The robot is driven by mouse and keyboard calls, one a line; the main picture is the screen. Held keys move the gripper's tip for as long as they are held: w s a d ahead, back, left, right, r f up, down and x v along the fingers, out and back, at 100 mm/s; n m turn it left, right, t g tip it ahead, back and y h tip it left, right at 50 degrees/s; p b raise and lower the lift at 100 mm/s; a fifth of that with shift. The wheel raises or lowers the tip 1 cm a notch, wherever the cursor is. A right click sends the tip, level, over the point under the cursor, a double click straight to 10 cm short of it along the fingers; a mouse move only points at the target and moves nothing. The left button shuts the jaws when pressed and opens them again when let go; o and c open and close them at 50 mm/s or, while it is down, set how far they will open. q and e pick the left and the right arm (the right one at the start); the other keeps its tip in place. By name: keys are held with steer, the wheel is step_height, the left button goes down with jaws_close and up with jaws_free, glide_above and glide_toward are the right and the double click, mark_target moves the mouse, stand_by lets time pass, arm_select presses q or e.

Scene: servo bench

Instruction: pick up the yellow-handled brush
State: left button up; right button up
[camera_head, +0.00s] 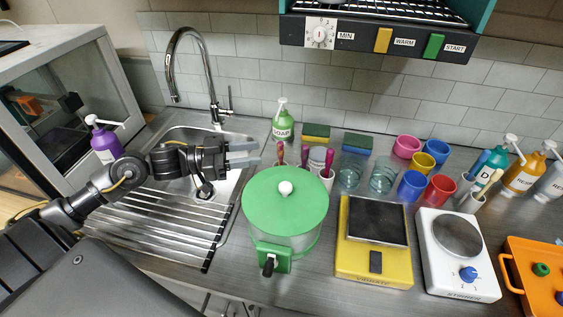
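I cannot make out a yellow-handled brush. Upright handles (329,160), magenta and reddish, stand in white cups behind the green-lidded pot; their lower parts are hidden. Blue and teal handles (479,163) stand in a holder at the right, and I cannot tell what tools they belong to. My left gripper (246,153) is over the right side of the sink, left of the magenta and reddish handles. Its two grey fingers point right with a gap between them, and nothing shows between them. My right gripper is not in view.
The green-lidded pot (286,213) stands front centre, close to my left gripper. A green soap bottle (283,123) and sponges (316,132) stand by the wall. The faucet (207,75) rises behind the sink.

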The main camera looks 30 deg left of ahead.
mark_target(280, 158)
arm_select(q)
steer(key=x, duration=0.2)
steer(key=shift+w+d, duration=0.3)
steer(key=p+x, duration=0.1)
steer(key=x, duration=0.1)
steer(key=p+x, duration=0.1)
steer(key=x, duration=0.1)
steer(key=shift+w+r, duration=0.1)
steer(key=shift+w, duration=0.35)
steer(key=shift+w+d, duration=0.15)
steer(key=shift+d, duration=0.15)
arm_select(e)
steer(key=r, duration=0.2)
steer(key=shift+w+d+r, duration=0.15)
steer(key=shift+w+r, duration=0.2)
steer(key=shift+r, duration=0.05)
arm_select(q)
jaws_close()
